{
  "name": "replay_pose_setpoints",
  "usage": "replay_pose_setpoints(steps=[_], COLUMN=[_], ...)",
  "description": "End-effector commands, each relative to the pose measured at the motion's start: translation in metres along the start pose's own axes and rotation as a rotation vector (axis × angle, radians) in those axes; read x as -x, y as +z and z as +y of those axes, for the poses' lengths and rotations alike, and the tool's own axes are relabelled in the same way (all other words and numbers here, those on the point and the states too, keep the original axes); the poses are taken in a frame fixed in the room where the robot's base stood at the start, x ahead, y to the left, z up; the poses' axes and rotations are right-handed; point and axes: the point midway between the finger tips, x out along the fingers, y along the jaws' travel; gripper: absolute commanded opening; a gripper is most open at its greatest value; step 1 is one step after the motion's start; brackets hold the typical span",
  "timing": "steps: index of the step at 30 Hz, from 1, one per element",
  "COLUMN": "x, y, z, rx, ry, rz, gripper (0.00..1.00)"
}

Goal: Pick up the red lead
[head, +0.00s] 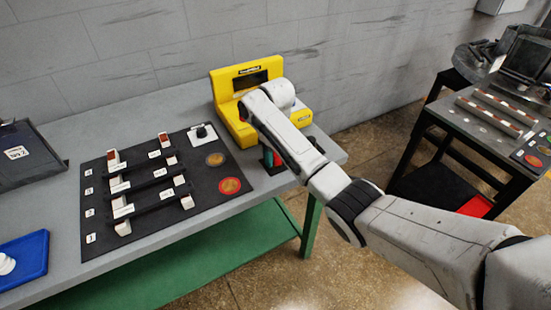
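A yellow bench meter (222,84) with a dark display stands at the back right of the grey bench. My white arm reaches in from the lower right, and its wrist is in front of the meter, covering much of its face. A small dark and teal piece (271,158) with a trace of red shows just below my arm at the bench's right end. My gripper's fingers cannot be made out behind the arm.
A black mat (140,222) holds dark bars with white blocks, two round discs and a small knobbed item. A blue tray (24,262) and a dark case (28,156) are at left. A second dark table (490,135) stands at right, across open floor.

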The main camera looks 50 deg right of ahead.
Motion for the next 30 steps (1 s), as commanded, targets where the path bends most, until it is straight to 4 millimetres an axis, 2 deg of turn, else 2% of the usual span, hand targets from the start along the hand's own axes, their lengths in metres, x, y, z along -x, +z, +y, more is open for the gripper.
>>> replay_pose_setpoints(steps=[2, 12, 23, 30], x=[0.000, 0.001, 0.005, 0.033], y=[0.000, 0.000, -0.001, -0.002], z=[0.000, 0.000, 0.000, -0.001], rx=[0.000, 0.000, 0.001, 0.002], ry=[0.000, 0.000, 0.000, 0.000], rz=[0.000, 0.001, 0.003, 0.005], gripper=[0.42, 0.10, 0.10, 0.10])
